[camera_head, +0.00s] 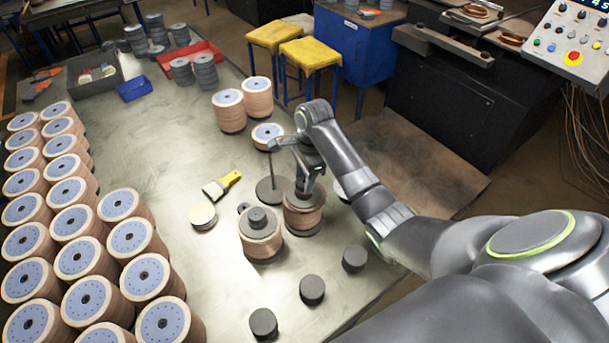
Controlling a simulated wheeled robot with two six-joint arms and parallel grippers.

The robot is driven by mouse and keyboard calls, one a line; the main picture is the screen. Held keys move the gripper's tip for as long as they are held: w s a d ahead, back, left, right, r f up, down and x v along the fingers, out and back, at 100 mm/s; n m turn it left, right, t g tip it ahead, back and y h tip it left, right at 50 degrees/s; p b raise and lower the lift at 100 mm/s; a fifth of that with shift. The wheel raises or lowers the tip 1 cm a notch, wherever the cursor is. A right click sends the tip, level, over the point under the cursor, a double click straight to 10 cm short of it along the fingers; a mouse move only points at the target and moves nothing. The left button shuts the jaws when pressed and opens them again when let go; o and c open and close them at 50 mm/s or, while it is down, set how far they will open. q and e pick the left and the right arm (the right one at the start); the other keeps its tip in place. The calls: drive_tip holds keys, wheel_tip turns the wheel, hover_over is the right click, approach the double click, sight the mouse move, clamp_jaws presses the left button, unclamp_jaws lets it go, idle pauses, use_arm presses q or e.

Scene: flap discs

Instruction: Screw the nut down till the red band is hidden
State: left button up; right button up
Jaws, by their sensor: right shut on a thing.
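My right gripper (307,188) reaches in from the right and is shut on the nut, at the top of a stack of flap discs (303,219) near the table's middle right. The fingers hide most of the nut. I cannot make out the red band in this view; the fingers and the small size leave it unclear. A second stack (261,244) stands just left and nearer, with a dark round piece (258,217) on top. Behind, a bare thin rod (272,165) stands upright on a dark round base (270,191). My left gripper is not in view.
Several disc stacks (142,274) crowd the left of the table (175,150). Loose dark cylinders (312,290) stand in front. A yellow brush (221,186) and a flat disc (203,215) lie left of the held stack. Taller stacks (229,111) stand behind.

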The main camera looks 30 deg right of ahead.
drive_tip(key=shift+f, duration=0.35)
idle(0.7)
drive_tip(key=o, duration=1.1)
drive_tip(key=shift+c, duration=0.2)
